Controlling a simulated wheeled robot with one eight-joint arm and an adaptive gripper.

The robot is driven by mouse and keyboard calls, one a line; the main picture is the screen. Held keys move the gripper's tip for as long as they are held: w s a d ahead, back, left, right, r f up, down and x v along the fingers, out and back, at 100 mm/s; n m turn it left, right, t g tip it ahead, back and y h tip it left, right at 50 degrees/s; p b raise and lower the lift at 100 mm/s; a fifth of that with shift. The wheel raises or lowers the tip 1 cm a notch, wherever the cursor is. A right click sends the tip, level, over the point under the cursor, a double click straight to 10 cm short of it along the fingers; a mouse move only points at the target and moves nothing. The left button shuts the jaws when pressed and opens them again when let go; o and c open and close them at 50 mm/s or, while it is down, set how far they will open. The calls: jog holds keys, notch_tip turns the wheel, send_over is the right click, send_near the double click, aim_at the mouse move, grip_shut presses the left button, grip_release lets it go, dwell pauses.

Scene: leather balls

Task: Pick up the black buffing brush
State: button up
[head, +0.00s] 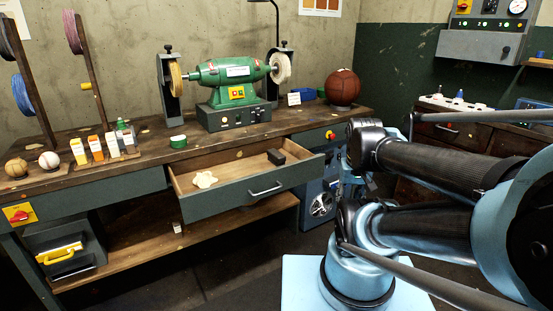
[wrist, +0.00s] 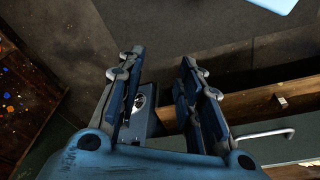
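A small black block (head: 276,157), which looks like the buffing brush, lies in the open drawer (head: 250,192) of the workbench, near the drawer's right back. My gripper (wrist: 162,58) is open, with its two fingers apart and nothing between their tips. In the head view my arm is on the right, and its end is partly hidden by its own links, just right of the drawer. The drawer's edge and handle (wrist: 262,135) show at the right of the wrist view. The brush cannot be made out in the wrist view.
A cream cloth or pad (head: 204,180) lies in the drawer's left part. On the bench (head: 150,133) stand a green buffing machine (head: 235,80), a brown leather ball (head: 342,87), and several small bottles and boxes. A blue unit (head: 318,203) stands under the bench, right of the drawer.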

jog(key=o, duration=0.7)
jog(key=shift+a+r, duration=0.2)
jog(key=shift+r, duration=0.6)
jog(key=shift+c, duration=0.2)
notch_tip(320, 180, up, 9)
jog(key=n+t+y, duration=0.1)
jog(key=n+y, duration=0.1)
jog(key=n, duration=0.5)
send_over(276, 153)
jog(key=s+d, duration=0.4)
jog(key=x, duration=1)
jog(key=shift+w+a+f, duration=0.1)
jog(key=shift+a+f, duration=0.05)
jog(key=shift+a, duration=0.15)
jog(key=shift+a+x, duration=0.15)
jog(key=shift+x, duration=0.85)
jog(key=shift+a+x, duration=0.2)
jog(key=shift+x, duration=0.85)
jog(key=shift+w+a+f, duration=0.15)
jog(key=shift+w+f, duration=0.05)
jog(key=shift+f, duration=0.35)
jog(key=shift+f, duration=0.25)
